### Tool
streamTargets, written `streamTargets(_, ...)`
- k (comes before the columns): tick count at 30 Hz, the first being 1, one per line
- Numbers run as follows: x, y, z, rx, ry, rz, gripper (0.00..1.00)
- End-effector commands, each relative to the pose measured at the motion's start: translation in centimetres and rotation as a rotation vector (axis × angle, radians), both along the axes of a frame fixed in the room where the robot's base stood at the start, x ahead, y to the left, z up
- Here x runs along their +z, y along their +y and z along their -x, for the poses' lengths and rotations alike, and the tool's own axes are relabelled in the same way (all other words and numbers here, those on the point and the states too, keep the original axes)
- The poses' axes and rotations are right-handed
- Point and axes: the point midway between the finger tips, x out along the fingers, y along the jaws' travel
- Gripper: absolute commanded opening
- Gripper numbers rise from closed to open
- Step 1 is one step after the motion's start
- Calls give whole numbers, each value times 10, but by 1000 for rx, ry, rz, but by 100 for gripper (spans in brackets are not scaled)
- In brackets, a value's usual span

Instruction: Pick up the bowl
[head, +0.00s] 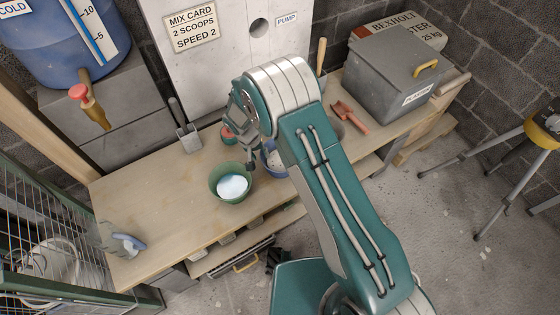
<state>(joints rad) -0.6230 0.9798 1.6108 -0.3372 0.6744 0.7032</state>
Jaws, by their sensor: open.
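A green bowl (220,174) with white material in it stands on the wooden bench, left of my gripper. A second, blue vessel (266,163) stands just right of it, partly hidden by my arm. My gripper (249,160) points down over the bench, between the green bowl and the blue vessel. It is open, and I see nothing held in it. Its fingers are small and partly hidden by the wrist, so I cannot tell whether they touch either vessel.
A red item (228,136) stands behind the gripper. A grey holder (188,138) is at the bench's back. Bare bench lies left of the green bowl.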

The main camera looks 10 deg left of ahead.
Motion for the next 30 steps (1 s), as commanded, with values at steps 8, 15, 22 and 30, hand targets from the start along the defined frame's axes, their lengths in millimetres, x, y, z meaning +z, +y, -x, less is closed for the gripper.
streamTargets(8, -37, -10, -8, -1, 2, 3, 46)
streamTargets(15, -50, -14, -8, 1, 0, 1, 46)
streamTargets(22, -50, -14, -9, 0, 0, 1, 6)
streamTargets(30, -49, -13, -9, 1, -1, 1, 0)
